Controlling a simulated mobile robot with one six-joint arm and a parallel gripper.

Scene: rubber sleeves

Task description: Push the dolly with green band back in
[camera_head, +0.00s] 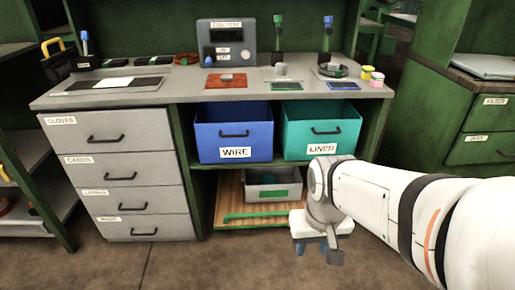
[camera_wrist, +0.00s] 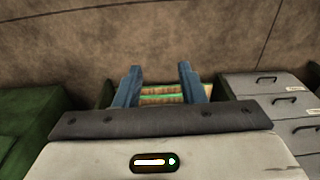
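The dolly (camera_head: 233,210) is a low wooden board with a green band along its front edge, under the workbench. It sticks out a little past the bench's lower front. A grey bin (camera_head: 262,191) with a green label stands on it. My gripper (camera_head: 312,247) is low in front of the dolly's right end, with its blue fingers pointing down. In the wrist view the fingers of my gripper (camera_wrist: 160,76) are apart with nothing held between them. The dolly's wood and green band (camera_wrist: 163,95) show behind the fingers. I cannot tell whether they touch. My arm hides the dolly's right end.
A blue WIRE bin (camera_head: 232,128) and a teal LINER bin (camera_head: 318,126) stand on the shelf above. A grey drawer unit (camera_head: 122,173) is at the left, a green cabinet (camera_head: 425,112) at the right. The floor (camera_head: 190,265) in front is clear.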

